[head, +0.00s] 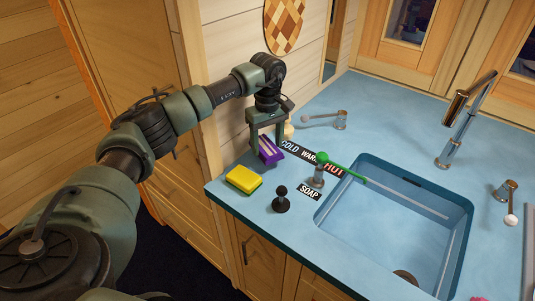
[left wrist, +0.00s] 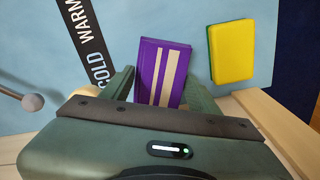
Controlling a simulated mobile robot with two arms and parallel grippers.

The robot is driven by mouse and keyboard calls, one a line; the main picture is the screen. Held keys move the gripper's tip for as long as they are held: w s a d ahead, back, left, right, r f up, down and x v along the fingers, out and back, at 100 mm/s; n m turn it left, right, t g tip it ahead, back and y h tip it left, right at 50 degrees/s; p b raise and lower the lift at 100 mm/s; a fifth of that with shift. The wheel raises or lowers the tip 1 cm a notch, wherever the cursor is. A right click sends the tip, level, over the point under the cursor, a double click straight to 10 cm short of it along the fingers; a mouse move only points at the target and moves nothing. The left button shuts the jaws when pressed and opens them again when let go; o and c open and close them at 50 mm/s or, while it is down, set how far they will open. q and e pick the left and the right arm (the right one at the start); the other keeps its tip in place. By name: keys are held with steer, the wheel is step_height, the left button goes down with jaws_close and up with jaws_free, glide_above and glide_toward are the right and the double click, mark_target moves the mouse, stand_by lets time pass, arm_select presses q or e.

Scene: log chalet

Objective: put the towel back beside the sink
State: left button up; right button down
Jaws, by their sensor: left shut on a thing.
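The purple towel (head: 267,153) with cream stripes is a small folded block. My left gripper (head: 266,143) points down and is shut on it, over the blue counter's left end near the wall. The towel also shows between the fingers in the left wrist view (left wrist: 160,72). I cannot tell whether the towel touches the counter. The blue sink (head: 400,225) is set into the counter to the right, apart from the towel. My right gripper is not in view.
A yellow and green sponge (head: 244,180) lies just in front of the towel, near the counter's left edge. The faucet (head: 456,120) stands behind the sink.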

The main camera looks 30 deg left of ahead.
mark_target(267, 145)
arm_select(q)
steer(key=shift+w+f+b, duration=0.15)
steer(key=shift+f+b, duration=0.15)
steer(key=shift+f, duration=0.1)
steer(key=shift+f+b, duration=0.8)
steer(key=shift+f, duration=0.5)
steer(key=shift+f, duration=0.2)
steer(key=o, duration=1.2)
steer(key=shift+r, duration=0.1)
step_height(267, 145, up, 12)
steer(key=p, duration=0.8)
steer(key=shift+r, duration=0.15)
